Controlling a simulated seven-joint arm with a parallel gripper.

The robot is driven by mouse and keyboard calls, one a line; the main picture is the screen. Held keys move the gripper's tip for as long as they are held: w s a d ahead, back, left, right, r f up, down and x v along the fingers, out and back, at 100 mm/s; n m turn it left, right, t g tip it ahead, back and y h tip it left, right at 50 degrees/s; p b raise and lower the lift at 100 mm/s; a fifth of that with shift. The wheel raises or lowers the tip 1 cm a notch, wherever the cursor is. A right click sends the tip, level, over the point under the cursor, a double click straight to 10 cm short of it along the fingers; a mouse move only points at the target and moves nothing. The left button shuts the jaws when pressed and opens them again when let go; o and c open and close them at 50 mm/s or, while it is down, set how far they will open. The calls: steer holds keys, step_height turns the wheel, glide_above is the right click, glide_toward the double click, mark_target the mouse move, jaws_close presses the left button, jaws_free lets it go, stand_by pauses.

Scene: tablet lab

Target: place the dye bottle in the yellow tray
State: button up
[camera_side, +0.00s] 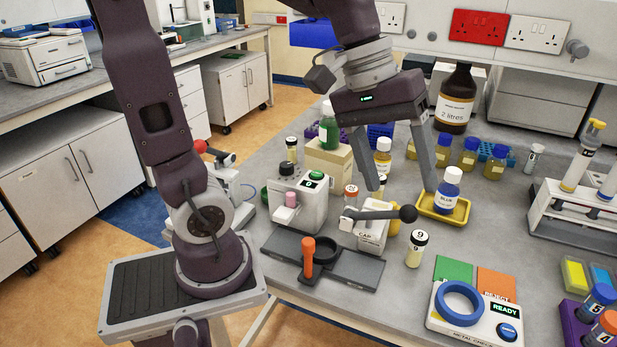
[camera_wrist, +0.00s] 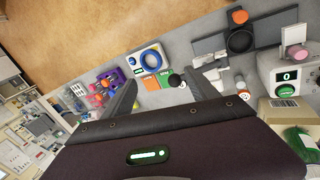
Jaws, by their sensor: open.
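My gripper (camera_side: 405,188) is open and empty. Its right finger comes down just left of the bottle; whether they touch I cannot tell. The left finger hangs farther left, over the bench.
A capping device with a black ball lever (camera_side: 408,214) stands close below the fingers. A numbered vial (camera_side: 417,249) is in front. A large brown bottle (camera_side: 456,100) and several blue-capped bottles (camera_side: 468,153) stand behind. A white rack (camera_side: 574,207) is at right.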

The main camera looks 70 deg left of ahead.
steer(key=s+a+f+m+t+y, duration=0.1)
steer(key=s+a+m+t+y, duration=0.1)
steer(key=s+m, duration=0.4)
steer(key=s+a+y, duration=0.1)
steer(key=s+a, duration=0.1)
steer(key=s, duration=0.3)
steer(key=shift+s+f+m+t+y, duration=0.15)
steer(key=shift+s+m+t+y, duration=0.15)
steer(key=shift+s+t, duration=0.1)
steer(key=shift+o, duration=0.4)
stand_by(2.6)
